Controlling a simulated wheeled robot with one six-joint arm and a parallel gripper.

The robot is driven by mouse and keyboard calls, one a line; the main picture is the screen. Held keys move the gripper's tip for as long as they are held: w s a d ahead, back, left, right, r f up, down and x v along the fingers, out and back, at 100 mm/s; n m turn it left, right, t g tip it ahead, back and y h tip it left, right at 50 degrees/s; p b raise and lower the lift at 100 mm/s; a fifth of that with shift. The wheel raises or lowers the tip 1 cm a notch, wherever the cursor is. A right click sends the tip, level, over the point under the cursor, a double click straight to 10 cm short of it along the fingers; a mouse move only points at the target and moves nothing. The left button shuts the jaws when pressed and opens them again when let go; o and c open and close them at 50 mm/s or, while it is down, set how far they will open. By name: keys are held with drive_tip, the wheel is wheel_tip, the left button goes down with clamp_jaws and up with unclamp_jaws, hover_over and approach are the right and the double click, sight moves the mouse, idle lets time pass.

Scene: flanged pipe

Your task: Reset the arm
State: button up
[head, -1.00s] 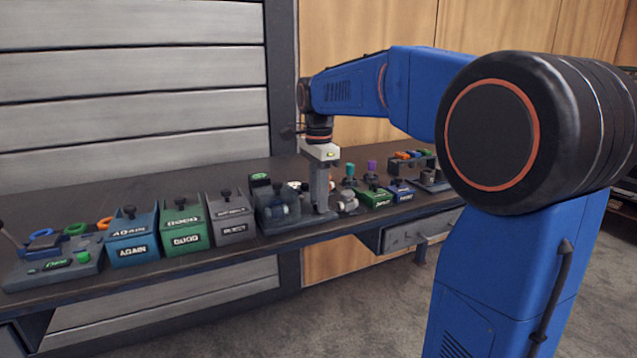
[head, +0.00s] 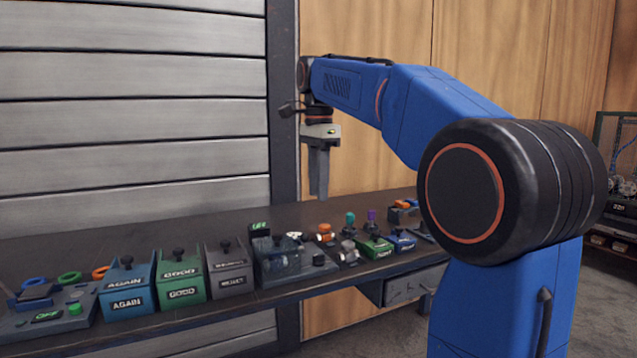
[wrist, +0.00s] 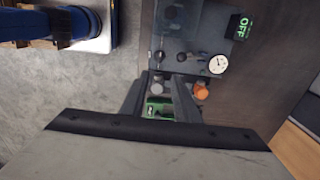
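My blue arm reaches over the bench, and my gripper (head: 318,197) hangs pointing down in the air above the pipe fixture (head: 283,262). In the wrist view my gripper's two fingers (wrist: 158,78) stand apart, with a clear gap between them and nothing held. A green box shows through that gap, well below. The fixture, with a dial gauge (wrist: 218,64) and dark knobs, lies past the fingertips and apart from them. An orange-topped fitting (head: 325,233) and a grey fitting (head: 349,251) stand right of the fixture.
On the dark bench (head: 130,232) stand a blue AGAIN box (head: 127,287), a green GOOD box (head: 181,276) and a grey box (head: 231,269). A control panel (head: 48,310) is at the left. A slatted wall rises behind. The air around my gripper is clear.

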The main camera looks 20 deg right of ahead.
drive_tip(key=shift+r, duration=0.5)
drive_tip(key=s+a+f+n+t, duration=0.2)
drive_tip(key=s+f+n, duration=0.7)
drive_tip(key=s+f, duration=0.5)
drive_tip(key=s+a+f+n+t, duration=0.2)
drive_tip(key=s+f+n, duration=0.7)
drive_tip(key=s+f, duration=0.5)
wheel_tip(320, 180, down, 4)
drive_tip(key=shift+s+r+t, duration=0.25)
drive_tip(key=shift+s+t, duration=0.1)
drive_tip(key=shift+t, duration=0.05)
drive_tip(key=shift+a, duration=0.1)
